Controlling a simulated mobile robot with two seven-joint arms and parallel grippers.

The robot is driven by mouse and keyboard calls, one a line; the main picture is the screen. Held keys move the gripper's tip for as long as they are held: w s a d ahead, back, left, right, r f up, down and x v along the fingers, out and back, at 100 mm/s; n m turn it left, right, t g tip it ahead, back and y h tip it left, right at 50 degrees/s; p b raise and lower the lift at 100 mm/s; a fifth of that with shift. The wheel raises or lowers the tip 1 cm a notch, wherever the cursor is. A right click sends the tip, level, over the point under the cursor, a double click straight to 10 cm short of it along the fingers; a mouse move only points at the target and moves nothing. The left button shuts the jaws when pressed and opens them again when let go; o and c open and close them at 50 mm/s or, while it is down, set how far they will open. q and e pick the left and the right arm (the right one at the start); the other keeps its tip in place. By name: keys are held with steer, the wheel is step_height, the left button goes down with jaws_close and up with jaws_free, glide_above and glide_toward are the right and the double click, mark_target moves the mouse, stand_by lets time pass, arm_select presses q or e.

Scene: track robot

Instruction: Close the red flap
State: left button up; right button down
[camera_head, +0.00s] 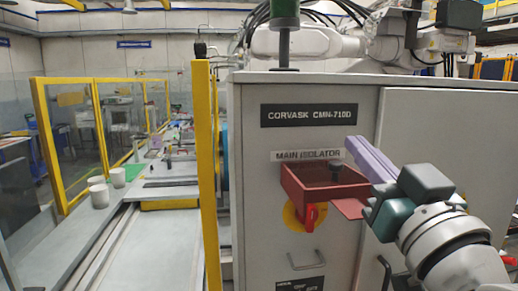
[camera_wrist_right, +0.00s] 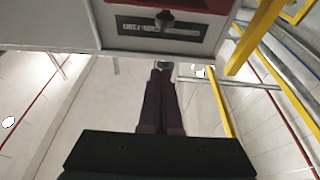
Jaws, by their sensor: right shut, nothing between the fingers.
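The red flap (camera_head: 326,190) is a shallow red frame standing out from the grey cabinet front, under the "MAIN ISOLATOR" label. A separate-looking red plate (camera_head: 349,208) shows at its lower right; how the two join is unclear. A red rotary switch (camera_head: 310,215) on a yellow disc shows just below. My right gripper (camera_head: 353,143) has purple fingers, shut and empty, at the upper right of the flap; contact cannot be told. In the right wrist view the shut fingers (camera_wrist_right: 160,72) point toward the upside-down cabinet, with a red strip (camera_wrist_right: 195,5) at the top edge. My left gripper is out of view.
The grey cabinet (camera_head: 260,190) has a handle (camera_head: 306,261) below the switch. A yellow post (camera_head: 205,150) stands at its left edge. White cups (camera_head: 98,192) stand on a bench at left. Yellow-framed fencing (camera_head: 69,101) is behind.

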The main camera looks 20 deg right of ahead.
mark_target(323, 176)
steer(key=shift+w+d+f+p, duration=0.25)
steer(key=shift+w+f+p, duration=0.1)
steer(key=shift+w+f, duration=0.5)
steer(key=shift+w+d+f+p, duration=0.25)
steer(key=shift+w+f, duration=0.3)
steer(key=shift+w, duration=0.45)
